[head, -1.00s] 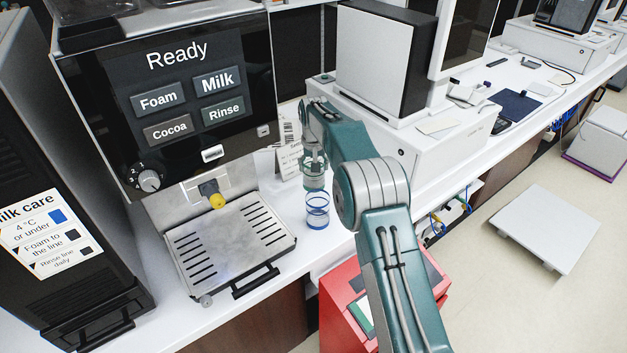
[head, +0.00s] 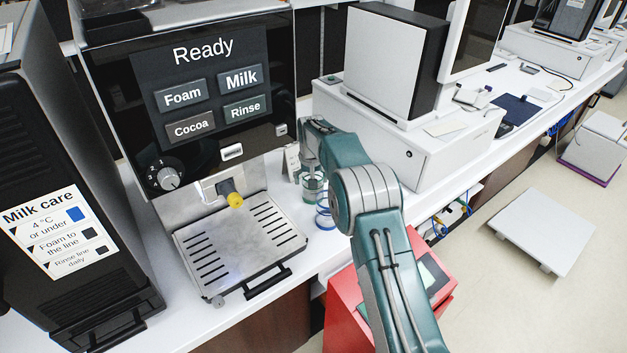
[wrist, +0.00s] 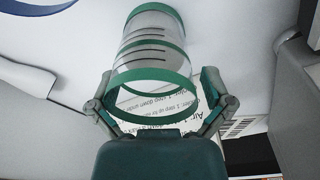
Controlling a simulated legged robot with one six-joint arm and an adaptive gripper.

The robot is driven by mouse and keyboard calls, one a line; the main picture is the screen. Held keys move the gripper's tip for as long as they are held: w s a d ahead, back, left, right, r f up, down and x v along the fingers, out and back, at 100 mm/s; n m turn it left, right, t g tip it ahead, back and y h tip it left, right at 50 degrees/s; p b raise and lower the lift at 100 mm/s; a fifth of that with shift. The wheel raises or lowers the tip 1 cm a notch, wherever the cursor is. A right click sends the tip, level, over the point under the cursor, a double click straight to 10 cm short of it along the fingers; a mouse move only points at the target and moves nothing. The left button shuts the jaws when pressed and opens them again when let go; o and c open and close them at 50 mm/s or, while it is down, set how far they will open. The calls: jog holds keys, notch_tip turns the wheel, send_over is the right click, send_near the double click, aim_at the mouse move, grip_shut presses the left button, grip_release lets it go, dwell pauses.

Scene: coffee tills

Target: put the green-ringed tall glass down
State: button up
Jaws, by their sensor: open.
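The green-ringed tall glass (wrist: 150,50) is clear with green bands and fills the space between the fingers in the wrist view. In the head view it (head: 312,187) is on the white counter, partly hidden by my arm. My gripper (wrist: 157,90) is open, with one finger on each side of the glass. Whether a finger still touches it I cannot tell. In the head view my gripper (head: 312,168) is mostly hidden behind its own wrist.
A blue-ringed glass (head: 324,217) stands close in front of the green-ringed one. A small printed card (head: 291,162) stands just behind, to the left. The coffee machine's drip tray (head: 240,245) is to the left, a white till base (head: 400,145) to the right.

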jog(key=shift+d+r, duration=0.2)
jog(key=shift+d, duration=0.25)
jog(key=s+d+r, duration=0.2)
jog(key=s+r, duration=0.1)
jog(key=r, duration=0.5)
jog(key=s+d+r+t, duration=0.1)
jog(key=s+r, duration=0.3)
jog(key=r, duration=0.4)
jog(key=s+d+r, duration=0.2)
jog(key=s+r, duration=0.1)
jog(key=r, duration=0.4)
jog(key=s+d+r+t, duration=0.1)
jog(key=s+d+r, duration=0.1)
jog(key=s, duration=0.6)
jog(key=s+d+r, duration=0.2)
jog(key=s+d, duration=0.1)
jog(key=s, duration=0.4)
jog(key=s+d+r+t, duration=0.1)
jog(key=s+d+r, duration=0.1)
jog(key=s, duration=0.6)
jog(key=s+d+f+t, duration=0.1)
jog(key=s+f, duration=0.5)
jog(key=s, duration=0.7)
jog(key=shift+d+m, duration=0.4)
